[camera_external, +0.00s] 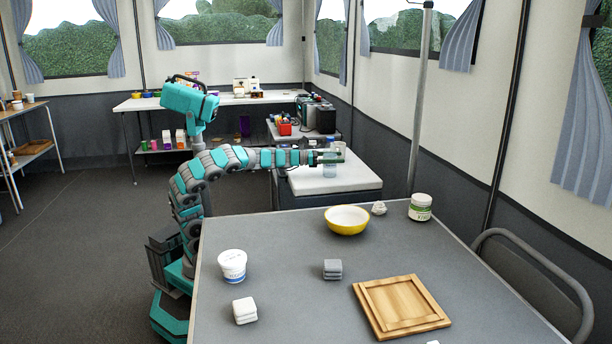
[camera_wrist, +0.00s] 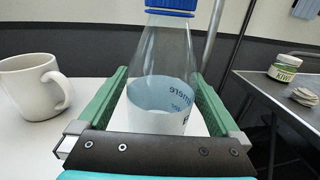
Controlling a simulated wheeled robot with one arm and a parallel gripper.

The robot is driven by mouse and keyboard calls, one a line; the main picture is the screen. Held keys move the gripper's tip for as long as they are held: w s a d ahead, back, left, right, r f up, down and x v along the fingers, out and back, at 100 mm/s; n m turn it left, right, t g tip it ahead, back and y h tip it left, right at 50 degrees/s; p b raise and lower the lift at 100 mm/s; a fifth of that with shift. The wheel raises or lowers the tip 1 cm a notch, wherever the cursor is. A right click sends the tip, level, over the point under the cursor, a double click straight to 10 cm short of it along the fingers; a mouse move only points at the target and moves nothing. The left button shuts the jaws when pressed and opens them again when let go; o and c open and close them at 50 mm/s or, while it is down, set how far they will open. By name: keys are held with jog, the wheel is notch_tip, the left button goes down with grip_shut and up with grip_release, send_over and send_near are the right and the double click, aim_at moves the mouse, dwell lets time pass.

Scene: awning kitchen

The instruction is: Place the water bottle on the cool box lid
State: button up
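The water bottle (camera_wrist: 160,80) is clear with a blue cap, upright between the two fingers of my gripper (camera_wrist: 160,95) in the wrist view. The fingers are spread to about the bottle's width, and whether they press on it cannot be told. In the external view, my gripper (camera_external: 328,158) reaches over the cool box, and the bottle (camera_external: 329,170) shows below it, partly hidden. The cool box lid (camera_external: 350,181) is the white top of a dark grey box. The bottle's base appears at the lid, but contact is unclear.
A white mug (camera_wrist: 33,87) stands left of the bottle on a white surface. The grey table (camera_external: 290,270) in front holds a yellow bowl (camera_external: 347,228), a kiwi jar (camera_external: 420,208), a white tub (camera_external: 232,266) and a wooden board (camera_external: 401,306). A vertical pole (camera_external: 421,100) rises right of the cool box.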

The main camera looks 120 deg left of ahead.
jog(key=shift+r, duration=0.1)
jog(key=shift+r, duration=0.15)
jog(key=p+v, duration=0.1)
jog(key=v, duration=1.1)
